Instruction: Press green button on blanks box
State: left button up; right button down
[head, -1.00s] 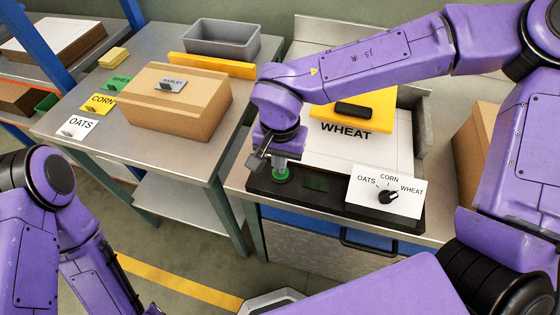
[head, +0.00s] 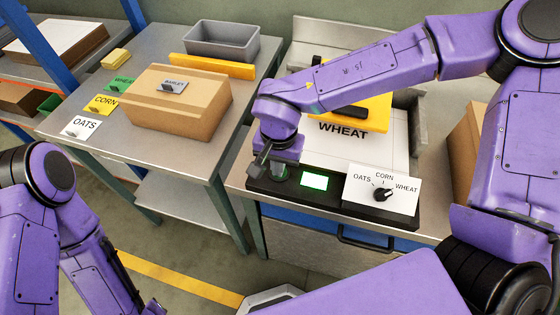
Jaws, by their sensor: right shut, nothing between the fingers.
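A black control box (head: 336,200) sits along the front edge of the right bench. It carries a display (head: 314,181) that glows bright green and a white card with a black knob (head: 383,194), marked OATS, CORN and WHEAT. The green button is at the box's left end, almost wholly covered by my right gripper (head: 279,176). The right gripper is shut and empty, pointing down with its tips at the button. I cannot see how far the button is pressed. Only a dark end of my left gripper (head: 154,305) shows at the bottom left; its fingers cannot be made out.
Behind the box lie a white sheet marked WHEAT (head: 350,150) and a yellow block with a black handle (head: 372,112). The left bench holds a cardboard box (head: 175,108), a grey bin (head: 222,42), a yellow bar and cards. A gap separates the benches.

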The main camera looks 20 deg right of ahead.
notch_tip(320, 180, up, 5)
jog(key=p, duration=0.7)
jog(key=shift+w+f, duration=0.1)
jog(key=shift+r+b, duration=0.35)
jog(key=shift+b, duration=0.3)
notch_tip(320, 180, up, 8)
jog(key=shift+r+b, duration=0.25)
jog(key=shift+b, duration=0.05)
